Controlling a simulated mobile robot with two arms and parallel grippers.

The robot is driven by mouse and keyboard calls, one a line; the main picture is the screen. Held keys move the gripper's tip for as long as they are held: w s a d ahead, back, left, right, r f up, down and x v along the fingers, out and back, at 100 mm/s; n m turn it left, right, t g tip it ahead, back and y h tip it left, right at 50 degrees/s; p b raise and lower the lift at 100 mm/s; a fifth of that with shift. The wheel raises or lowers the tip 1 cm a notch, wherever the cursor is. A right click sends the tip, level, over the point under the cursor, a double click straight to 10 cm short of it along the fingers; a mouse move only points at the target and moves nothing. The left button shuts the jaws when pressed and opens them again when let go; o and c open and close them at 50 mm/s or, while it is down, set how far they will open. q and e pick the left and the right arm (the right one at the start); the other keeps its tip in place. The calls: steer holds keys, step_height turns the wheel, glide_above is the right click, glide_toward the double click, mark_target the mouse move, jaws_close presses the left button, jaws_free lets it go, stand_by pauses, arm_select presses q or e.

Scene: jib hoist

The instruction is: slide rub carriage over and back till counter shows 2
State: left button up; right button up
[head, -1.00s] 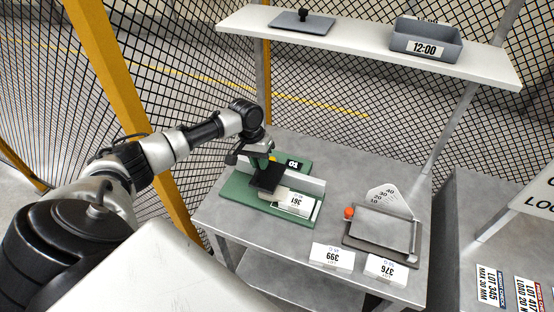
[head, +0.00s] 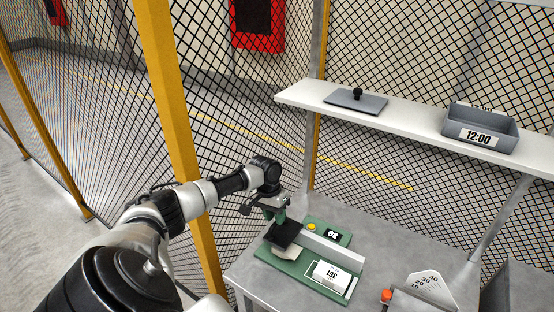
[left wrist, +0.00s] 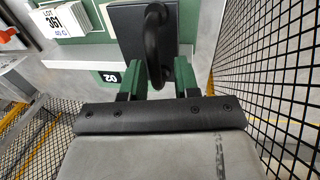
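The rub tester has a green base (head: 340,288) on the grey bench. Its black rub carriage (head: 284,233) sits at the left end of the pale rail (head: 333,250). The small black counter (head: 332,234) appears upside down and reads 02; it also shows in the left wrist view (left wrist: 108,77). My left gripper (head: 278,214) is over the carriage. My right gripper is not in view.
A yellow button (head: 311,226) is near the counter, and a white 361 tag (head: 332,275) lies at the base's right end. A device with an orange knob (head: 386,295) stands farther right. A shelf (head: 400,130) spans behind, bearing a grey bin (head: 480,130). Mesh fencing surrounds the bench.

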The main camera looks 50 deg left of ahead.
arm_select(q)
steer(key=shift+o, duration=0.6)
steer(key=shift+r, duration=0.25)
step_height(320, 180, up, 10)
steer(key=a+b, duration=0.2)
steer(key=shift+s, duration=0.3)
